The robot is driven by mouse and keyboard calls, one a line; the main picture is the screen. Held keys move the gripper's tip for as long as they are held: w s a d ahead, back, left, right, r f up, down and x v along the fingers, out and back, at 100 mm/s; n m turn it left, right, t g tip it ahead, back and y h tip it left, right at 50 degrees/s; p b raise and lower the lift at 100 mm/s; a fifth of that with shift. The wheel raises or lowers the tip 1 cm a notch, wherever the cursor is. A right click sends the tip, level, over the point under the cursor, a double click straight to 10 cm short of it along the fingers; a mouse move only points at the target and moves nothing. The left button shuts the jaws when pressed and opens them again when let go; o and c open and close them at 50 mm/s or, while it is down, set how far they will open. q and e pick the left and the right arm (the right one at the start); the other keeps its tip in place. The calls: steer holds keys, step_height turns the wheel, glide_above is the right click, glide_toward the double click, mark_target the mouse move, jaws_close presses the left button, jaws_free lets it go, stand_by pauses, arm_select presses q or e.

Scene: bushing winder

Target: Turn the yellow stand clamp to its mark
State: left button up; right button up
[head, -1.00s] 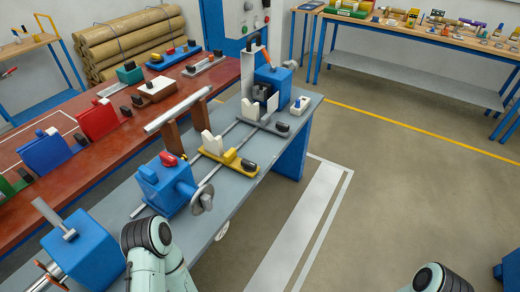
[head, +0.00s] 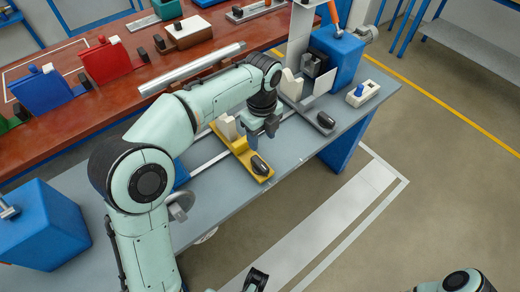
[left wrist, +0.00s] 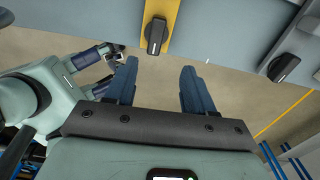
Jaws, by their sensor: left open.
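The yellow stand (head: 241,145) sits across the rails of the grey bench, with its dark clamp knob (head: 260,165) at the front end. In the left wrist view the black clamp knob (left wrist: 156,35), with a pale line along it, points roughly up and down the picture on the yellow plate (left wrist: 160,8). I cannot make out the mark. My left gripper (head: 271,128) is above the bench by the yellow stand. Its fingers (left wrist: 160,88) are open and empty, apart from the knob. My right gripper (head: 257,281) is partly in view at the bottom edge; its opening is unclear.
A grey stand with its own dark knob (head: 326,120) is to the right on the bench, close to my left gripper. A blue headstock (head: 336,52) and a small white box (head: 363,93) stand beyond. A red table (head: 60,130) runs behind. The floor in front is clear.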

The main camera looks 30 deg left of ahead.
mark_target(260, 163)
arm_select(q)
steer(key=f+b, duration=0.1)
steer(key=f, duration=0.3)
steer(key=f+b, duration=0.1)
steer(key=f, duration=0.3)
steer(key=f+b, duration=0.1)
steer(key=f, duration=0.3)
steer(key=shift+s+a, duration=0.1)
steer(key=shift+s, duration=0.3)
steer(key=shift+c, duration=0.3)
jaws_close()
